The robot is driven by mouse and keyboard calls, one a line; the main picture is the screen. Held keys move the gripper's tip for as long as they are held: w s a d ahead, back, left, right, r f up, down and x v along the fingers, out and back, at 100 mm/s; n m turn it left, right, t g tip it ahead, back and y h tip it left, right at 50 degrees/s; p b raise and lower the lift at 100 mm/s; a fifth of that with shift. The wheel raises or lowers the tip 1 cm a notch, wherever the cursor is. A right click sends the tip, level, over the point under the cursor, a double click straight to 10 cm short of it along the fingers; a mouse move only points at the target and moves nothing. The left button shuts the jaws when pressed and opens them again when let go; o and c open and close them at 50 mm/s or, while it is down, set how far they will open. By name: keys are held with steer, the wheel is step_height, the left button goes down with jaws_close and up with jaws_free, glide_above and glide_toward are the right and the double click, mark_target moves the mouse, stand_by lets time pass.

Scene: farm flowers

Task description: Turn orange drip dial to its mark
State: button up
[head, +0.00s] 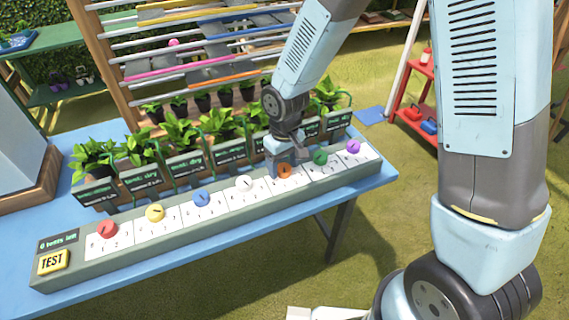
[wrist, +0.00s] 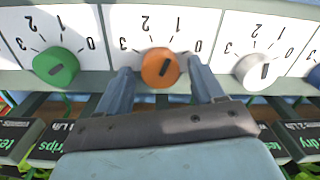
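The orange dial (head: 284,171) sits on the long grey control panel (head: 140,264), between the white dial and the green dial. In the wrist view the orange dial (wrist: 160,67) shows a short dark pointer line, slanted on its face. Its white scale reads 3, 2, 1, 0 from left to right, upside down. Which scale position is its mark, I cannot tell. My gripper (wrist: 160,72) is open, with one finger on each side of the orange dial and small gaps visible. In the head view my gripper (head: 286,160) is over the dial and partly hides it.
The green dial (wrist: 56,67) and white dial (wrist: 257,71) flank the orange one closely. Red (head: 107,229), yellow, blue and purple dials share the panel. Potted plants with label boards stand behind. A yellow TEST button (head: 53,261) is at the panel's left end.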

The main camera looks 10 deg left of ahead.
steer(key=c, duration=1)
steer(key=shift+o, duration=0.2)
steer(key=shift+m, duration=0.3)
steer(key=m, duration=0.3)
steer(key=shift+w+d+m, duration=0.1)
steer(key=shift+m, duration=2.1)
steer(key=o, duration=1)
steer(key=shift+o, duration=0.2)
steer(key=shift+r, duration=0.1)
